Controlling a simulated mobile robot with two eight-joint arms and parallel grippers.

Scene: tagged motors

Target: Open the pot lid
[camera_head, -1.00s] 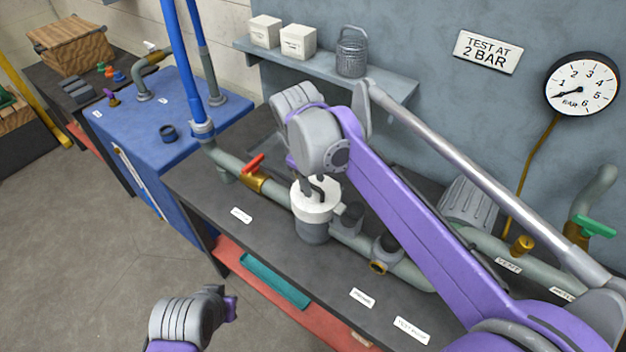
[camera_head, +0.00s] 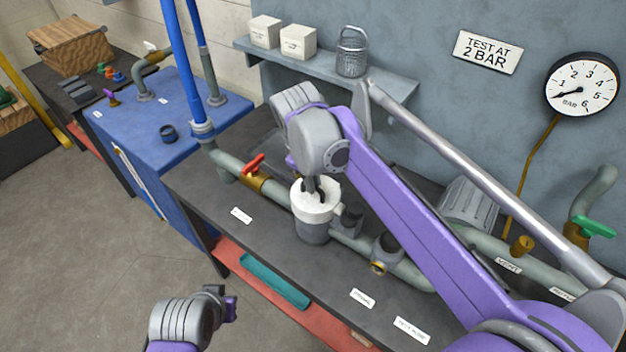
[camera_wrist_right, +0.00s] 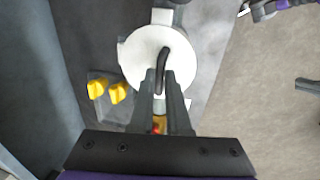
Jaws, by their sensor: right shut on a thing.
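The pot (camera_head: 313,232) is a grey cylinder on the dark bench, set in the grey pipe run. Its white round lid (camera_head: 302,206) sits on top and also shows in the right wrist view (camera_wrist_right: 132,56). A dark curved handle (camera_wrist_right: 168,46) stands on the lid. My right gripper (camera_head: 312,187) is above the lid, its two fingers shut on the handle, as the right wrist view (camera_wrist_right: 167,78) shows. I cannot make out any gap between lid and pot. My left gripper (camera_head: 230,306) is low at the front left, away from the bench; its jaws are unclear.
A red-handled valve (camera_head: 254,167) is left of the pot and a dark-topped fitting (camera_head: 387,247) right of it. A shelf (camera_head: 330,73) with boxes and a metal basket is behind. A pressure gauge (camera_head: 581,84) hangs right. The bench front (camera_head: 275,247) is clear except labels.

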